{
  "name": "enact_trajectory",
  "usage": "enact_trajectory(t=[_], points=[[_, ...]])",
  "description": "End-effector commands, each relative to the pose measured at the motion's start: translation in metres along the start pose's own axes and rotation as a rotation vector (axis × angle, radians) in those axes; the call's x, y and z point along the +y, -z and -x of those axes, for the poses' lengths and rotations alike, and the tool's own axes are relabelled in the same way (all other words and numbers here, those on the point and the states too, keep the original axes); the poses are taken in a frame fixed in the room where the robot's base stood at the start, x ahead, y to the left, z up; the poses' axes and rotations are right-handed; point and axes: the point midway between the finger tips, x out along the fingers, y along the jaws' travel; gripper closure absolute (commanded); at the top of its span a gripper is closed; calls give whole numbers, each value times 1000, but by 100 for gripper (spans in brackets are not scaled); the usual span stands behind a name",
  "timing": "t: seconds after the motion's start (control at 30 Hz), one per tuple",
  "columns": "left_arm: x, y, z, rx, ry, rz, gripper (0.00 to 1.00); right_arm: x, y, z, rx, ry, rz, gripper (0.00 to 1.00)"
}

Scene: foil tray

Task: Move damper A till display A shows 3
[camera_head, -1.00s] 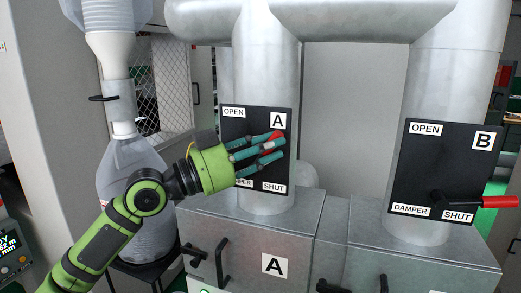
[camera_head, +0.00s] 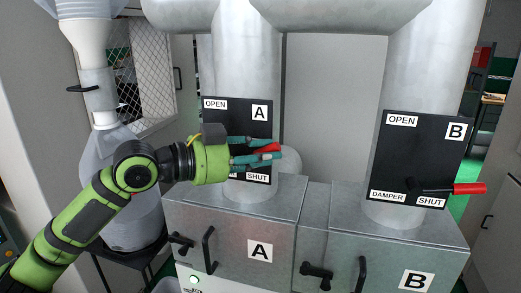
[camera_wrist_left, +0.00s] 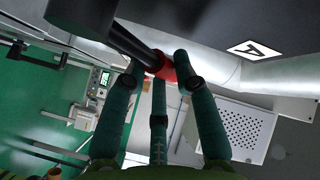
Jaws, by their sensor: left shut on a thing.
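Damper A is a black plate (camera_head: 222,117) on the left-hand pipe, marked OPEN at top and SHUT at bottom. Its lever has a red grip (camera_head: 268,149), which reaches past the plate's right edge at mid-height. My left gripper (camera_head: 262,158), green with teal fingers, is shut on this grip from the left and hides most of the lever. In the left wrist view the fingers close around the red grip (camera_wrist_left: 160,68) at the end of a black shaft (camera_wrist_left: 132,44). I cannot make out display A or any digit. My right gripper is not in view.
Damper B (camera_head: 425,150) is on the right-hand pipe, its red-tipped lever pointing right near SHUT. Below are metal boxes A (camera_head: 230,225) and B (camera_head: 385,250) with black handles. A clear bag hangs under a white funnel (camera_head: 88,50) at left.

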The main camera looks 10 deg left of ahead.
Motion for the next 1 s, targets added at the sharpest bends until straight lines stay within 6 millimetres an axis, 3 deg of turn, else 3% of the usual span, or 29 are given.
enact_trajectory(t=[0.23,0.27,0.3,0.73,0.87,1.0], points=[[1,-1,0,-1,-2,2,100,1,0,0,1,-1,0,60],[1,-1,0,-1,-2,2,63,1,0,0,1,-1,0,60],[1,-1,0,0,-2,2,47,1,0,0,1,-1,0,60],[0,-1,5,-1,1,0,46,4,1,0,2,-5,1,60],[0,-2,24,-4,2,0,46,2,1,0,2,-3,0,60],[1,-3,54,-8,0,1,46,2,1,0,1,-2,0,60]])
